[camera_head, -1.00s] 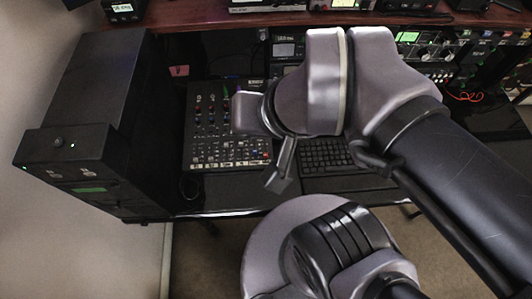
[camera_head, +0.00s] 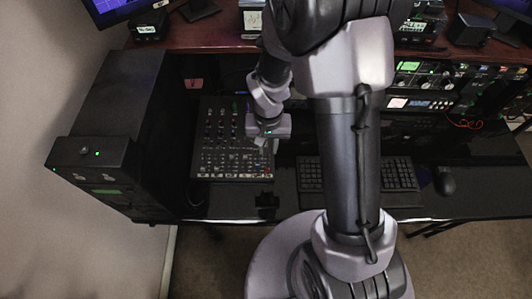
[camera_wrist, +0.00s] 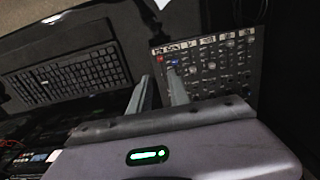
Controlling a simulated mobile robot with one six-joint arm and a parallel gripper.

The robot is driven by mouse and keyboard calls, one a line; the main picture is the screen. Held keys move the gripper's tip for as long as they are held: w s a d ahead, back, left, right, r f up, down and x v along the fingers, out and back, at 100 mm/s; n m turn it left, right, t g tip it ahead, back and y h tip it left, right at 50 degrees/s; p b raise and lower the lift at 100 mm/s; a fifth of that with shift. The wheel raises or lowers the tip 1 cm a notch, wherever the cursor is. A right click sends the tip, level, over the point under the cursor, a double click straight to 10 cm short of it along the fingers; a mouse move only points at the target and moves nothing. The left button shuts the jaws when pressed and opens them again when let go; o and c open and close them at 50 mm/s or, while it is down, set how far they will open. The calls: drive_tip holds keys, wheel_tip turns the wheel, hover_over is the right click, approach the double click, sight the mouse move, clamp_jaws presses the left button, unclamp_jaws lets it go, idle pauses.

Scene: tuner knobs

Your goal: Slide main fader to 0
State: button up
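A dark mixer panel (camera_head: 226,150) with rows of knobs and small buttons lies on the desk, left of the middle in the head view. It also shows at the upper right of the wrist view (camera_wrist: 222,66). I cannot pick out the main fader among the small controls. My gripper (camera_wrist: 159,76) is open and empty, its two fingers apart in the wrist view. Its tips appear over the mixer's near corner, close to a small red control; I cannot tell whether they touch. In the head view my gripper (camera_head: 264,143) overlaps the mixer's right side and hides part of it.
A black keyboard (camera_head: 310,176) lies right of the mixer, partly behind my arm, with a mouse (camera_head: 445,183) farther right. A tall black cabinet (camera_head: 110,130) stands at the left. A wooden shelf (camera_head: 210,36) with equipment runs along the back. Rack gear fills the right.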

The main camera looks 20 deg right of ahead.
sight(268, 169)
wheel_tip(268, 169, down, 13)
drive_tip(key=b, duration=0.3)
drive_tip(key=shift+b, duration=0.3)
clamp_jaws()
idle(0.9)
